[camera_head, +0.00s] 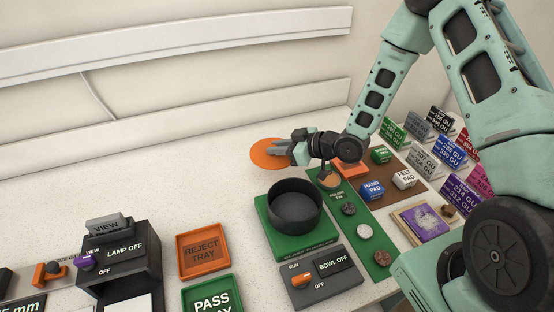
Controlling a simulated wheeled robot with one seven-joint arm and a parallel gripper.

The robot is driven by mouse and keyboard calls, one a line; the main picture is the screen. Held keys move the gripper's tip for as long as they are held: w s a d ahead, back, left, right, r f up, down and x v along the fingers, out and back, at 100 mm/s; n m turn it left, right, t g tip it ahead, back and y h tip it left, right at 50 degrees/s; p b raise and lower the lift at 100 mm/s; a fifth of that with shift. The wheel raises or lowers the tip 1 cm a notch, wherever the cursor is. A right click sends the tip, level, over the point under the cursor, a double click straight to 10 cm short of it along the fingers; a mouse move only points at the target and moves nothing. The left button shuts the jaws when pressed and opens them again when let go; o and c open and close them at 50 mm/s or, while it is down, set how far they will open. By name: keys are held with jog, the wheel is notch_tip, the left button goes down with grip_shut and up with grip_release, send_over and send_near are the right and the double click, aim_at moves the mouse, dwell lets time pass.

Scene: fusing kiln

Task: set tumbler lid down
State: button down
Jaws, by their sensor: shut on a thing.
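A flat round orange disc (262,160), the only lid-like thing in view and taken as the tumbler lid, is level over the white counter behind the bowl. My gripper (284,148) reaches in from the right and is shut at the disc's right part. The fingers and wrist hide the exact grip there. I cannot tell whether the disc touches the counter or is just above it. The dark round tumbler bowl (295,208) stands uncovered on a green base (265,226), nearer to me than the disc.
A bowl switch panel (330,279) reads BOWL OFF. A green strip (372,238) with several stones lies right of the bowl. An orange reject tray (203,250) and a lamp box (125,257) stand left. The counter left of the disc is clear.

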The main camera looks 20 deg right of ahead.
jog(key=shift+f+p, duration=0.65)
jog(key=shift+f, duration=1.95)
jog(key=shift+f+b, duration=0.55)
jog(key=shift+f, duration=0.1)
jog(key=shift+s, duration=0.1)
